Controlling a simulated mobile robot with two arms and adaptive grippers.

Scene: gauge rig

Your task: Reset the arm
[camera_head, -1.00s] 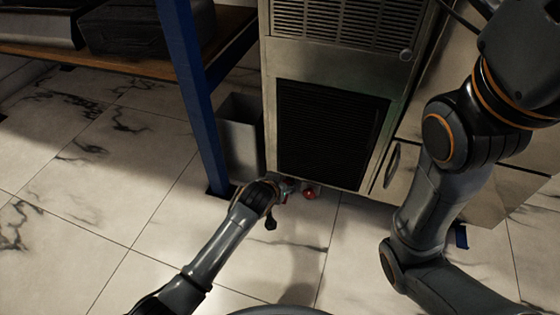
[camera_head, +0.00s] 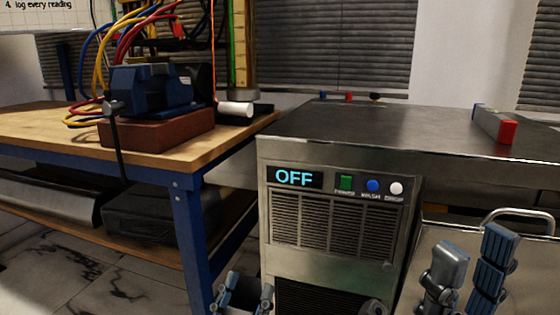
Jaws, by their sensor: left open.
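My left gripper (camera_head: 248,288) is low in the picture, in front of the lower left part of the steel machine. Its two blue-padded fingers are apart and nothing shows between them; its arm is out of view. My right gripper (camera_head: 472,255) is at the lower right, in front of the steel cabinet. Its fingers point up, stand apart and hold nothing that I can see. The steel machine (camera_head: 340,265) has a display (camera_head: 295,177) reading OFF, with green, blue and white buttons beside it.
A wooden bench (camera_head: 50,130) with blue legs stands at the left, carrying a blue device on a red-brown block (camera_head: 160,135) and coloured cables. The steel top (camera_head: 390,130) is mostly clear, with a red-ended bar (camera_head: 495,125) at right. A cabinet handle (camera_head: 515,215) sticks out.

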